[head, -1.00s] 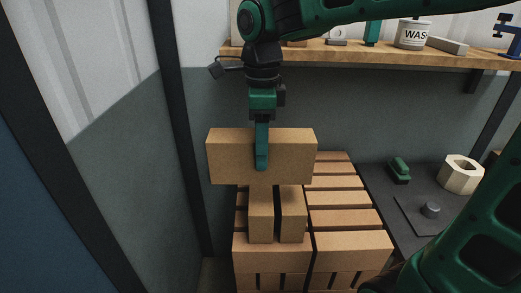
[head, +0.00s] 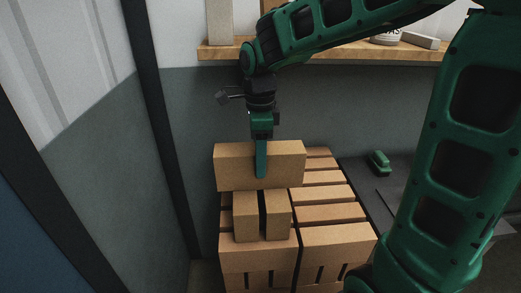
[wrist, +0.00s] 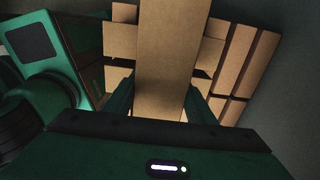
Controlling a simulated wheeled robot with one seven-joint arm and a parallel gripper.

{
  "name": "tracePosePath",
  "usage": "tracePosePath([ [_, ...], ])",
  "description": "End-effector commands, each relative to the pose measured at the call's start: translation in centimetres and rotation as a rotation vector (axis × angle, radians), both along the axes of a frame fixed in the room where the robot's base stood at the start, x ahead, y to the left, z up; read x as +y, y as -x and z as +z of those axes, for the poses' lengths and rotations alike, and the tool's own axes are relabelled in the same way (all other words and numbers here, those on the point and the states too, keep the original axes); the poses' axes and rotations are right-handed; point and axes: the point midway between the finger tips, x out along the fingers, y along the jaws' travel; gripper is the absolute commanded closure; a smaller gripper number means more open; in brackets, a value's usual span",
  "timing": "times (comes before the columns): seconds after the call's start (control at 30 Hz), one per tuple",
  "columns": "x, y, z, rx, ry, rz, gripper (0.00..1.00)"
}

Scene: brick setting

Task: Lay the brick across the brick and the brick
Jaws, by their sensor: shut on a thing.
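My gripper (head: 261,160) is shut on a long tan brick (head: 230,166), one finger showing down its near face. The brick lies level, its length running left to right in the head view. Two tan bricks, a left one (head: 245,220) and a right one (head: 278,217), stand side by side below it with a narrow gap between them. Whether the held brick touches them cannot be told. In the wrist view the held brick (wrist: 166,60) runs up between the fingers, and parts of bricks show below it on both sides.
The bricks stand on a stack of several tan bricks (head: 335,238). A dark bench (head: 365,195) with a green tool (head: 379,163) lies to the right. A wooden shelf (head: 330,52) runs along the wall behind. A dark post (head: 166,130) stands to the left.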

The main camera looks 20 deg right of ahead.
Motion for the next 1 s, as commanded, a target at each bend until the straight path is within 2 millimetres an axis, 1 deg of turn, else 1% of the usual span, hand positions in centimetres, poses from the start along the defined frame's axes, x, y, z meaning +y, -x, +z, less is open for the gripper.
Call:
tracePosePath([
  [0.1, 0.0, 0.0, -0.6, -0.001, -0.001, 0.0, 1.0],
  [0.27, 0.0, 0.0, -0.7, 0.002, -0.001, 0.0, 1.0],
  [0.3, 0.0, 0.1, -0.9, 0.006, -0.001, 0.0, 0.46],
  [0.37, 0.0, 0.1, -0.9, 0.006, -0.001, 0.0, 0.32],
  [0.67, 0.0, 0.0, -0.6, 0.002, -0.001, 0.0, 0.31],
  [0.77, 0.0, 0.0, 0.0, 0.0, -0.001, 0.0, 0.31],
  [0.87, 0.0, -0.1, 1.2, -0.003, -0.001, 0.0, 0.31],
  [1.0, 0.0, -0.1, 3.8, -0.005, -0.002, 0.001, 0.31],
])
